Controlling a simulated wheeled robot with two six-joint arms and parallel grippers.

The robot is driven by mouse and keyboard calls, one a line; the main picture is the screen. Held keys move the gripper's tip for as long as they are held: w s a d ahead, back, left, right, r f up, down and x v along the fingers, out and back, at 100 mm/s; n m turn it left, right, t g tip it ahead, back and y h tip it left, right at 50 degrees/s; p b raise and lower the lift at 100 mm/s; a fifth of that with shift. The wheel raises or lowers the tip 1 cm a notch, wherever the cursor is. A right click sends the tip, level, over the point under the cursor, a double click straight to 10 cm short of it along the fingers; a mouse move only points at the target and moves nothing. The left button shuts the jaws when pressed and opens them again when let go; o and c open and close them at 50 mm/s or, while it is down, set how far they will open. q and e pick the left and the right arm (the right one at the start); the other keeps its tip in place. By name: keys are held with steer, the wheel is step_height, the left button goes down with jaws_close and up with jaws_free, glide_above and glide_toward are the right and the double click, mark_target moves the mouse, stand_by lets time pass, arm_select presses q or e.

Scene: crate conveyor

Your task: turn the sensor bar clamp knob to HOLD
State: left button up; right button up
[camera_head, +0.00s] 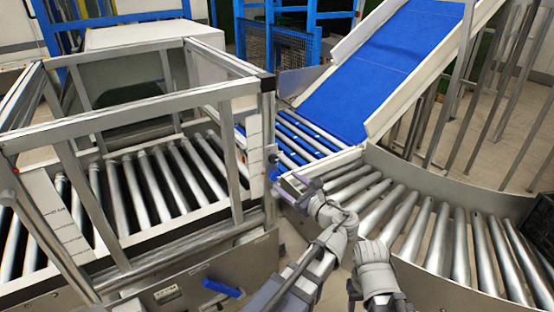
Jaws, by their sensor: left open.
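A small blue knob (276,175) sits on the upright post at the right end of the roller conveyor's metal frame. I take it to be the sensor bar clamp knob; its marking is too small to read. My left gripper (284,184) is at the knob, with its fingers open beside or around it. I cannot tell whether they touch it. The fingers partly hide the knob. Part of my right arm (375,268) shows at the bottom, but its gripper does not show.
A blue lever (222,288) is on the side panel below the frame. A blue belt incline (385,65) rises at the back. A curved roller conveyor (440,235) runs to the right, with a dark crate (541,225) at the edge. The left rollers (150,185) are empty.

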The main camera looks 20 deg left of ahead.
mark_target(274, 160)
arm_select(q)
steer(key=shift+w+a+r+m+t+y, duration=0.15)
steer(key=shift+w+a+r+m, duration=0.25)
steer(key=shift+w+a, duration=0.6)
steer(key=shift+w+a+r+m+t+y, duration=0.1)
steer(key=shift+w+a+r+m+t, duration=0.25)
steer(key=shift+w+a, duration=0.6)
steer(key=shift+w+a+r+m+t+y, duration=0.1)
steer(key=shift+w+a+r+m, duration=0.25)
steer(key=shift+w+a, duration=0.65)
steer(key=shift+s+r, duration=0.1)
steer(key=shift+c, duration=0.3)
jaws_close()
